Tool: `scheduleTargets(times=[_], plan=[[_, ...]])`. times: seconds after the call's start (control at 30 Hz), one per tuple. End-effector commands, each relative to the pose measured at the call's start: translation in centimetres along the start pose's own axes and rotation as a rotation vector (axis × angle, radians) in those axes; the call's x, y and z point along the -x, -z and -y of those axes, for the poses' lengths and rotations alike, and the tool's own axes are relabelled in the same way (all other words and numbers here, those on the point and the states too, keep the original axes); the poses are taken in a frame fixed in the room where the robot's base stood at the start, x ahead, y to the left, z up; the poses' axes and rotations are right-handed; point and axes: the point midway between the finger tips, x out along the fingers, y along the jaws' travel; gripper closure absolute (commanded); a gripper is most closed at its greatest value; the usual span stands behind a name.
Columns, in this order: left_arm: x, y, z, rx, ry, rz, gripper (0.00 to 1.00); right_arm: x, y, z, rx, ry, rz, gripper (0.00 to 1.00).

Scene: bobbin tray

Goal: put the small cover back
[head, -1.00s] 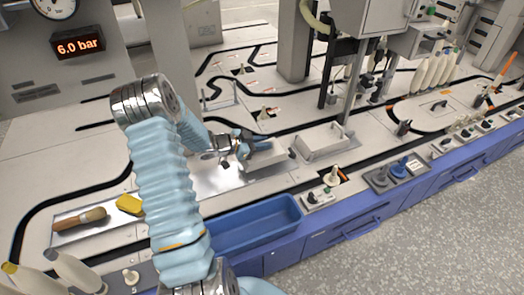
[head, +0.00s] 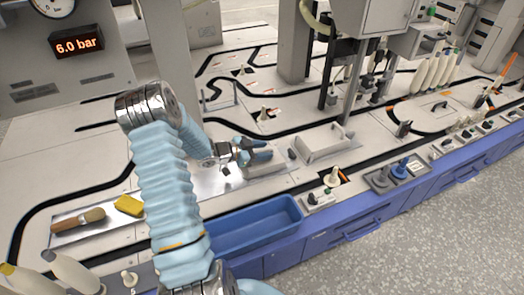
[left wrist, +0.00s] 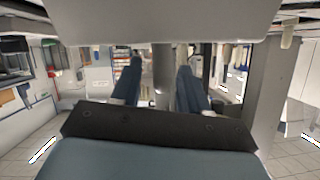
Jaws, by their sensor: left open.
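A pale grey block-like piece (head: 268,166), which looks like the small cover, sits on the bench at the front edge of the metal plate (head: 215,182). It is partly hidden by my left gripper (head: 266,150). That gripper is open, its blue fingers apart and held low over the piece; touching or not is unclear. My right gripper is not seen.
A blue tray (head: 255,228) lies in front of the gripper. A brush (head: 80,219) and yellow sponge (head: 129,205) lie at left. A white bobbin-like peg (head: 332,176) stands at right. A column and machine (head: 345,70) rise behind.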

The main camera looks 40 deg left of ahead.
Motion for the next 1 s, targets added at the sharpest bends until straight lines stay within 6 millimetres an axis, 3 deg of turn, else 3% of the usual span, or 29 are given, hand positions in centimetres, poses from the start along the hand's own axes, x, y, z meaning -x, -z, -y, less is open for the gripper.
scheduleTargets(times=[0.53, 0.7, 1.0], plan=[[10.6, 0.1, 0.1, 0.0, 0.003, 0.001, 0.56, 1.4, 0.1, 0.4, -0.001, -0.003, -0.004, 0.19], [11.9, 0.0, 0.0, 0.001, 0.001, 0.0, 0.56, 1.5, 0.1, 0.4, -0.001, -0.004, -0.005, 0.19], [12.0, 0.0, 0.0, 0.0, 0.0, 0.0, 0.56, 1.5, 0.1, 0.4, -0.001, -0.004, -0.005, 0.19]])
